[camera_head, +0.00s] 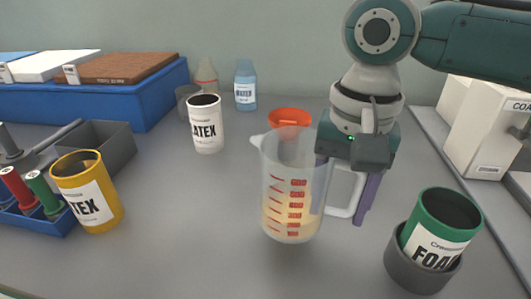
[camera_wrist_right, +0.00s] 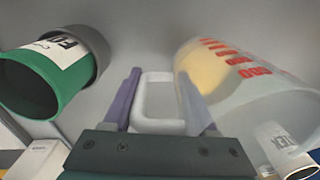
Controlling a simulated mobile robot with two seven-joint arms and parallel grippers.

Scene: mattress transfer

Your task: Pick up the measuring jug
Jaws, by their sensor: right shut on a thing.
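The measuring jug (camera_head: 292,205) is clear plastic with red markings, a pale yellow content in its lower part and a white handle (camera_head: 354,191) on its right. It is upright near the middle of the head view; whether its base touches the table I cannot tell. My right gripper (camera_head: 345,188) comes down from above with its purple fingers on either side of the handle, shut on it. In the right wrist view, the handle lies between the fingers (camera_wrist_right: 160,76) and the jug (camera_wrist_right: 225,80) is to the right. My left gripper is not in view.
A green can (camera_head: 440,220) leans in a grey cup (camera_head: 402,268) at right. A yellow can (camera_head: 88,192) stands at left, a white can (camera_head: 206,124) behind. An orange funnel-like item (camera_head: 290,117) is behind the jug.

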